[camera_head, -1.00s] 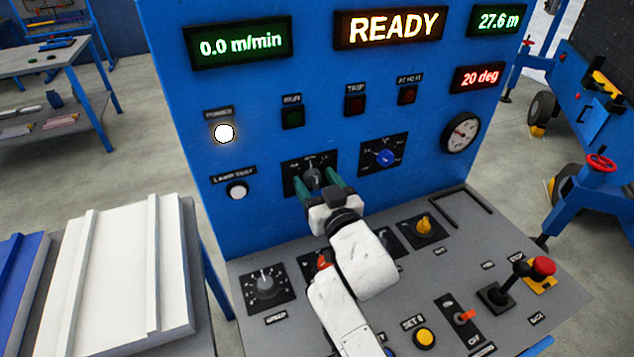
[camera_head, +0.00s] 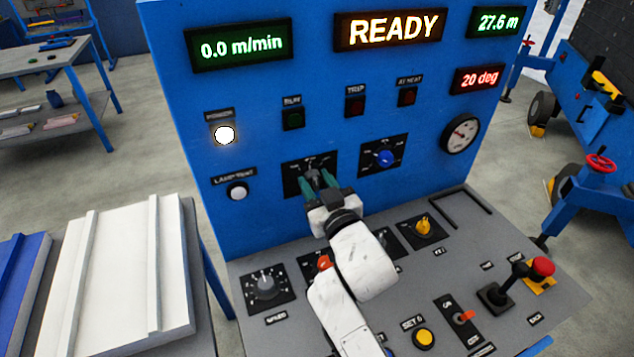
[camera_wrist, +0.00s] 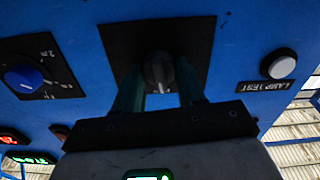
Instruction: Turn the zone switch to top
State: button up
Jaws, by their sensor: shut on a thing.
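A black rotary switch knob (camera_head: 312,176) sits on a dark square plate (camera_head: 291,182) on the upright blue panel. My gripper (camera_head: 315,183) is shut on this knob, with one green finger on either side. In the wrist view the fingers (camera_wrist: 160,84) flank the knob (camera_wrist: 158,66), whose pale pointer line partly shows. The plate's markings are too blurred to read, so I cannot tell its setting or confirm its name. A second rotary switch, with a blue knob (camera_head: 385,157), is on the panel to the right; it also shows in the wrist view (camera_wrist: 23,77).
A white lamp test button (camera_head: 237,190) is left of my gripper. My forearm passes over the console.

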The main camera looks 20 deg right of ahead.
jog(key=n+p, duration=0.1)
jog(key=n, duration=0.3)
jog(key=shift+n+p, duration=0.35)
jog(key=shift+n, duration=0.05)
jog(key=shift+a+n+p, duration=0.1)
jog(key=shift+n+p, duration=0.35)
jog(key=shift+n, duration=0.95)
jog(key=o, duration=1)
jog(key=shift+o, duration=0.2)
jog(key=shift+s, duration=0.15)
jog(key=s, duration=1)
jog(key=shift+s+b, duration=0.3)
jog(key=shift+b, duration=0.15)
